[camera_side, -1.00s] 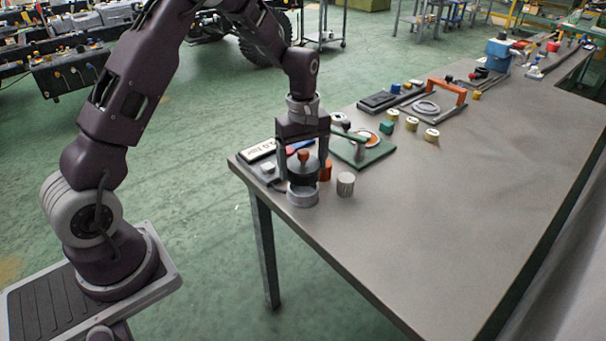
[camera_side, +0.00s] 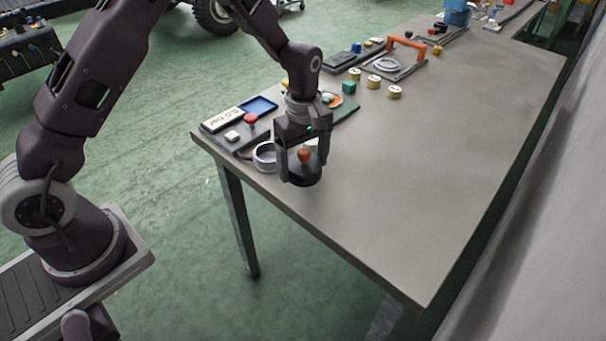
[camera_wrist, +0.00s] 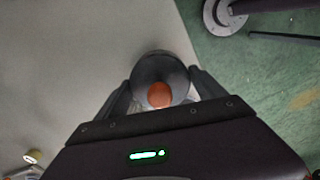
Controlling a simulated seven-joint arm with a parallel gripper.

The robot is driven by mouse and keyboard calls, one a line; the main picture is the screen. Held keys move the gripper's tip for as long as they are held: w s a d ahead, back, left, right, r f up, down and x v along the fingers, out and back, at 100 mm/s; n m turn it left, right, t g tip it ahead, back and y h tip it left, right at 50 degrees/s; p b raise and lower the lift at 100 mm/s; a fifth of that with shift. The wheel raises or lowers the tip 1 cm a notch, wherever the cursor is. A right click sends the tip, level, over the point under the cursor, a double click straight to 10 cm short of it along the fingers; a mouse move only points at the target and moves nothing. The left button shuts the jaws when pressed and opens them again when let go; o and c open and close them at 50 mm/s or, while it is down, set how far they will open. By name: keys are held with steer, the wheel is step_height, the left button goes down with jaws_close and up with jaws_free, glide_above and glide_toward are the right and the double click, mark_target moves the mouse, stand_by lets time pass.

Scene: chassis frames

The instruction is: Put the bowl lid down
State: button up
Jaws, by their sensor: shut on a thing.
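The bowl lid is a dark round disc (camera_side: 305,177) with an orange knob (camera_side: 305,154). My gripper (camera_side: 302,166) is shut on it, with one finger at each side. The lid is level, over or on the bare table just right of the bowl; I cannot tell whether it touches the table. In the wrist view the lid (camera_wrist: 160,68) sits between the fingers of my gripper (camera_wrist: 162,88), knob facing the camera. The bowl, a grey metal ring (camera_side: 264,156), stands open on the table near its left edge, partly hidden by my gripper.
A dark panel with a white label (camera_side: 222,120), a red button (camera_side: 250,118) and a blue tray (camera_side: 260,105) lie behind the bowl. Several cream round pieces (camera_side: 374,82) and an orange handle (camera_side: 407,42) are farther back. The table's front and right (camera_side: 420,180) are clear.

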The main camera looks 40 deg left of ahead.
mark_target(303, 150)
steer(key=shift+f, duration=1.8)
steer(key=shift+f, duration=0.1)
steer(key=o, duration=1.4)
steer(key=shift+c, duration=0.2)
step_height(303, 150, up, 12)
steer(key=shift+r, duration=0.25)
steer(key=s+a+r+m+t, duration=0.1)
steer(key=s+r+m+t, duration=0.2)
steer(key=s+r+m, duration=0.75)
steer(key=s+r+m+t, duration=0.1)
steer(key=s+r+m, duration=0.1)
steer(key=s, duration=0.6)
steer(key=s+a+r+m+t, duration=0.1)
steer(key=s+r+m, duration=0.1)
steer(key=s, duration=0.7)
steer(key=shift+a+r+t, duration=0.15)
steer(key=shift+r+t, duration=0.05)
steer(key=shift+t, duration=0.1)
steer(key=shift+m, duration=0.25)
